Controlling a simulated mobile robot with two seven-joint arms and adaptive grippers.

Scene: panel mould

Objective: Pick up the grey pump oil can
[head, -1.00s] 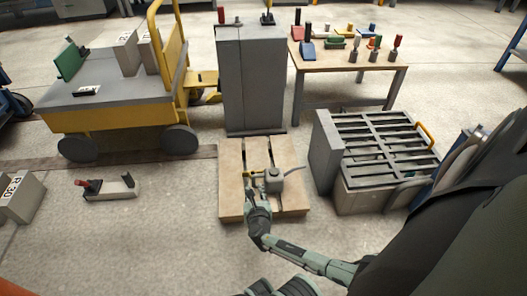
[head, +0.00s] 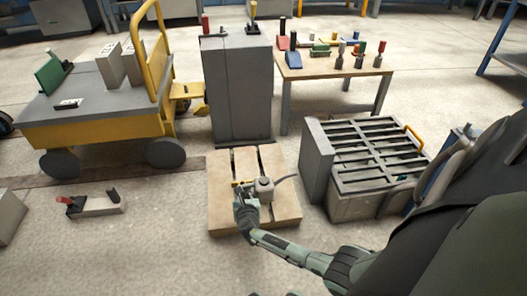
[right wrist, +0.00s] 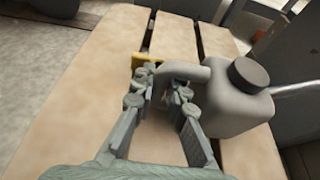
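The grey pump oil can (head: 264,191) stands upright on a wooden pallet (head: 221,172). Its spout points right. In the right wrist view the can (right wrist: 235,105) has a dark round cap and a handle on its left side. My right gripper (head: 246,205) is low over the pallet, just left of the can. In the right wrist view its two fingers (right wrist: 162,88) are apart, with the outer end of the handle at their tips. Contact with the handle is not clear. The handle's lower part is partly hidden by the fingers. My left gripper is not in view.
A small yellow thing (right wrist: 146,60) lies just beyond the fingertips. A grey cabinet (head: 237,90) stands behind the pallet, and a slatted grey mould (head: 370,152) to its right. A yellow cart (head: 90,128) is at left. Floor between cart and pallet is clear.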

